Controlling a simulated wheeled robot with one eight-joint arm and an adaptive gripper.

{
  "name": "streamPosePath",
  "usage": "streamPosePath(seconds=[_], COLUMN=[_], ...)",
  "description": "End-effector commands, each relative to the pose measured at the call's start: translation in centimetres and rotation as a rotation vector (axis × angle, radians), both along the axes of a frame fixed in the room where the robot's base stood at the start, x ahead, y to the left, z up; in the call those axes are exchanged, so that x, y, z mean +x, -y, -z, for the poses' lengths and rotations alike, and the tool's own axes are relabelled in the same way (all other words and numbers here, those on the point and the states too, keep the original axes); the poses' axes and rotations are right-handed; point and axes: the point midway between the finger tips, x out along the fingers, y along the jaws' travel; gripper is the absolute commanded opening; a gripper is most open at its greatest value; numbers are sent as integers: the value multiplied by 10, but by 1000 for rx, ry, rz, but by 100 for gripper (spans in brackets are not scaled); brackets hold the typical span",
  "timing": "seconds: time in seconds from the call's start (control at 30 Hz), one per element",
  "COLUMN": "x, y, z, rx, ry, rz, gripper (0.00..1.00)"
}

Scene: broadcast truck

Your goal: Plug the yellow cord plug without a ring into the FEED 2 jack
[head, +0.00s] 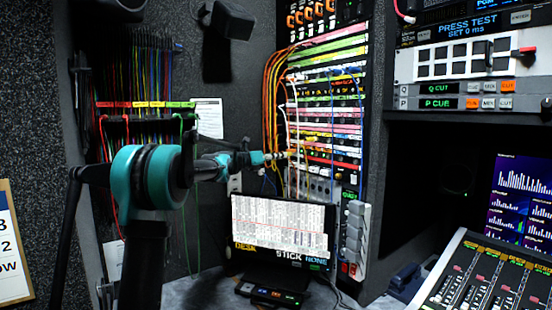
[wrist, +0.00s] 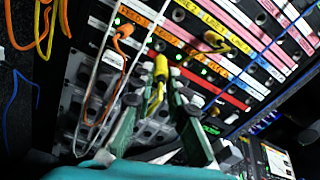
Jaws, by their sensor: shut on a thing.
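My gripper (wrist: 157,92) has its two green fingers closed around a yellow plug (wrist: 161,70) in the wrist view. The plug points up toward the patch panel. I see no ring on it, but the picture is too blurred to be sure. Another yellow plug (wrist: 214,41) sits at the panel's yellow-labelled row, up and right of the held one. In the head view my gripper (head: 272,157) is at the left side of the patch panel (head: 330,110), with a bit of yellow at its tip.
An orange plug (wrist: 124,31) with its cord and white cords hang left of the held plug. A blue cord (wrist: 255,62) crosses the panel at the right. A monitor (head: 283,228) stands below my gripper. Orange cords (head: 272,100) hang along the panel's left edge.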

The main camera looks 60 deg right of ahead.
Motion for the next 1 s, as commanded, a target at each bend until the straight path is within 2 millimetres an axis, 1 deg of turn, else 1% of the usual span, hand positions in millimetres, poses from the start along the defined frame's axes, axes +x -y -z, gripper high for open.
streamPosePath(seconds=[0.2,0.4,0.6,1.0], x=[-10,-16,-18,-18], y=[18,30,34,34], z=[0,0,0,0], rx=[0,0,0,0], ry=[0,0,0,0], rz=[1,0,-1,-1], gripper=[0,0,0,0])
